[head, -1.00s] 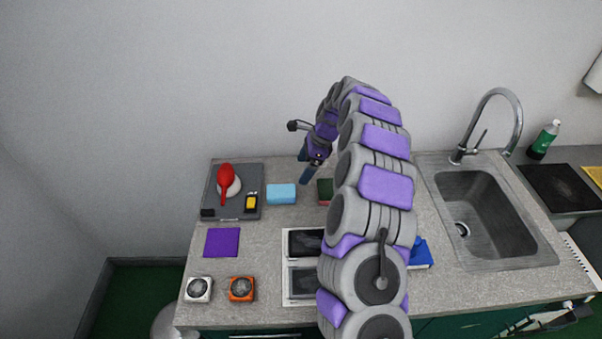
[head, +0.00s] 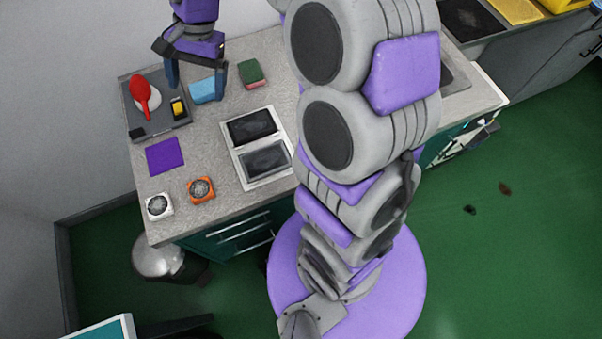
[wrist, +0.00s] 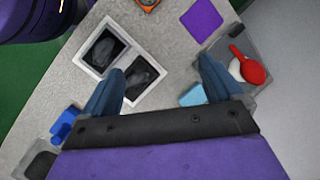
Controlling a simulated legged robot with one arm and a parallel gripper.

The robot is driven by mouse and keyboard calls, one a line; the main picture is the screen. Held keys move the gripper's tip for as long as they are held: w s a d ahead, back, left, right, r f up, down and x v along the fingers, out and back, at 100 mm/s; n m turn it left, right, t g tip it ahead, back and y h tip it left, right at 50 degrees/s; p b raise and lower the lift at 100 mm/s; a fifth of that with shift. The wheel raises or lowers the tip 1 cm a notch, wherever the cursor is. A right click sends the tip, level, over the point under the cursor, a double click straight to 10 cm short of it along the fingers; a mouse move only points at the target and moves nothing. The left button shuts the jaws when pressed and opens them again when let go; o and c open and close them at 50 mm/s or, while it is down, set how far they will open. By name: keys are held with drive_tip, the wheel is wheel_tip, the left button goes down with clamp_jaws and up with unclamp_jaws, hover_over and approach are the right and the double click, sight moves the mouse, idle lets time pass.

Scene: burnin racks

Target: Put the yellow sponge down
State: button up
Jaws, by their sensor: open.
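My gripper (head: 196,90) is open and hangs over the left part of the counter, near a light blue block (head: 204,91). In the wrist view my gripper (wrist: 160,65) has its two blue fingers wide apart with nothing held between them. I cannot make out a yellow sponge for certain. A flat yellow piece (head: 522,10) lies on the far counter at the upper right. A small yellow and black item (head: 178,108) lies on the dark tray. The light blue block shows in the wrist view (wrist: 191,97) close to one finger.
The dark grey tray (head: 157,126) also holds a red-handled item (head: 142,92). A green and red block (head: 251,72), a framed pair of dark panels (head: 238,157), a purple square (head: 165,156), and orange (head: 201,189) and white (head: 159,206) boxes occupy the grey counter.

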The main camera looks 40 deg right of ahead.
drive_tip(key=s+d+f+n+h, duration=0.1)
drive_tip(key=s+d+n+h, duration=0.1)
drive_tip(key=s, duration=1.2)
drive_tip(key=s+d+f+n+g+h, duration=0.1)
drive_tip(key=s+d+n, duration=0.4)
drive_tip(key=s, duration=1)
drive_tip(key=shift+n+h, duration=0.4)
drive_tip(key=shift+n, duration=0.6)
drive_tip(key=shift+a, duration=0.1)
drive_tip(key=shift+a, duration=0.5)
drive_tip(key=shift+d, duration=0.1)
drive_tip(key=shift+d, duration=0.3)
